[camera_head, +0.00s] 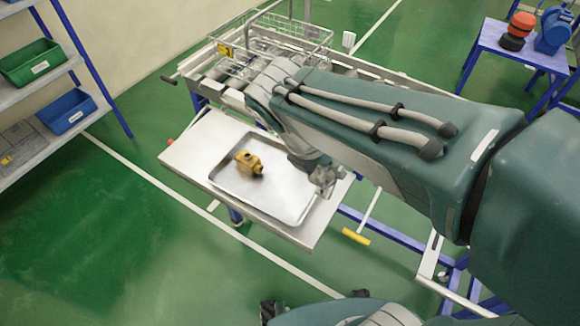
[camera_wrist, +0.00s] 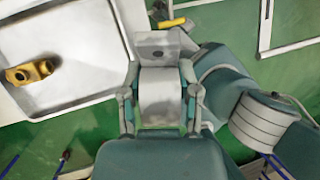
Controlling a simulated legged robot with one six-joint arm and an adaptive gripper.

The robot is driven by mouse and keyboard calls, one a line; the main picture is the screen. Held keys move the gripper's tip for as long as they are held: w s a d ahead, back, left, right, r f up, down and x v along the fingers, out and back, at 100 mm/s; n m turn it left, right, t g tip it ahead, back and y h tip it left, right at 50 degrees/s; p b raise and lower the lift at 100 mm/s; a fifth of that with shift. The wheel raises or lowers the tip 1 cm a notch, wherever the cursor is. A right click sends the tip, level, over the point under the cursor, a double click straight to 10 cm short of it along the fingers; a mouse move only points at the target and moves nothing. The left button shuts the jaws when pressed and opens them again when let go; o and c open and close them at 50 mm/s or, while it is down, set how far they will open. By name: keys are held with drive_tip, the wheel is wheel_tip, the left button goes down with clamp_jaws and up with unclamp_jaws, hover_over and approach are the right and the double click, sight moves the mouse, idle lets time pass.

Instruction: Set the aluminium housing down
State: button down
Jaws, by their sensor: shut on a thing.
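The aluminium housing (camera_wrist: 158,48) is a grey metal block between my gripper's fingers in the wrist view. My gripper (camera_wrist: 160,88) is shut on it. In the head view the grey housing (camera_head: 322,181) shows below the end of my arm, at the right side of a shallow metal tray (camera_head: 290,214). I cannot tell whether the housing touches the tray or hangs above it. A brass-yellow fitting (camera_head: 249,163) lies in the tray, left of my gripper and apart from it. The fitting (camera_wrist: 30,72) also shows at the left of the wrist view.
The tray rests on a pale metal table (camera_head: 190,158). A wire basket (camera_head: 300,32) stands on the roller conveyor behind. Shelves with a green bin (camera_head: 33,62) and a blue bin (camera_head: 66,111) stand at left. Bare tray surface lies between fitting and gripper.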

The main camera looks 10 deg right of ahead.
drive_tip(key=w+a+f, duration=0.1)
drive_tip(key=w+f, duration=0.1)
drive_tip(key=w+a+f, duration=0.2)
drive_tip(key=w+f, duration=0.1)
drive_tip(key=w+a+f, duration=0.1)
drive_tip(key=w+f, duration=0.2)
drive_tip(key=shift+w+a, duration=0.1)
drive_tip(key=shift+a, duration=0.15)
drive_tip(key=shift+f, duration=1.5)
drive_tip(key=shift+c, duration=1.6)
unclamp_jaws()
drive_tip(key=shift+f, duration=0.1)
